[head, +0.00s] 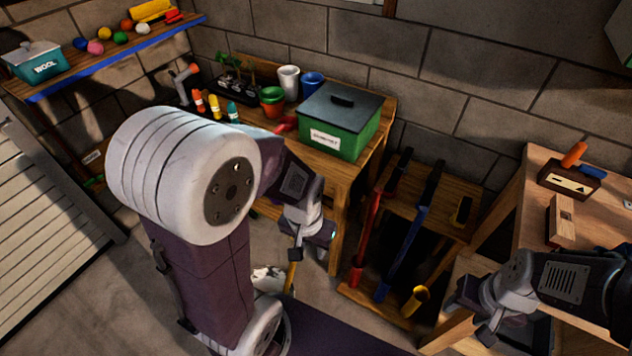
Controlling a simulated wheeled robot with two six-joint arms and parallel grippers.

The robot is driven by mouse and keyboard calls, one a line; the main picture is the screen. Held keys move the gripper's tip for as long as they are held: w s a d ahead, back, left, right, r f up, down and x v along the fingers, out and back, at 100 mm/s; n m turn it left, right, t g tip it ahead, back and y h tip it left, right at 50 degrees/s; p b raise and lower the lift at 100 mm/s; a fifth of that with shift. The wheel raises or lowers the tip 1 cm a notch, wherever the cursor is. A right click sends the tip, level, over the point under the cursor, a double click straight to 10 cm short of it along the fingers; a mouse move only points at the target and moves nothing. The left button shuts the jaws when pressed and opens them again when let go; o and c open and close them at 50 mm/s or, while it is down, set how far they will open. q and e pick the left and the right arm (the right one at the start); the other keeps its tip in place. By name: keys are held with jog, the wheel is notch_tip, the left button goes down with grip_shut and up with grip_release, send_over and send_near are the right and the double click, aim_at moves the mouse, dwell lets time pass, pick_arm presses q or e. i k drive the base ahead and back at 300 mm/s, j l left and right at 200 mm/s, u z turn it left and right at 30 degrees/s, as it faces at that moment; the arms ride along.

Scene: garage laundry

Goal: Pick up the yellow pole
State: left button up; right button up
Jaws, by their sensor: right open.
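A thin yellow pole (291,277) shows in the head view just below my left gripper (297,254). Only a short length of it is visible; my own arm and body hide the rest. The gripper's fingertips are at its upper end, but I cannot tell whether they are shut on it or only in front of it. My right gripper (474,318) is open at the lower right, in front of the wooden workbench, with nothing seen between its fingers.
A table (375,150) with a green box (341,120) stands behind. The workbench (540,170) is at right.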

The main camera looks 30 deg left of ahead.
aim_at(288, 279)
jog(key=u, duration=1.35)
jog(key=z, duration=2.05)
jog(key=k+j+u, duration=0.1)
jog(key=u, duration=0.3)
jog(key=j+u, duration=0.15)
jog(key=u, duration=0.2)
jog(key=k+j+u, duration=0.1)
jog(key=u, duration=0.3)
jog(key=j+u, duration=0.2)
jog(key=u, duration=0.2)
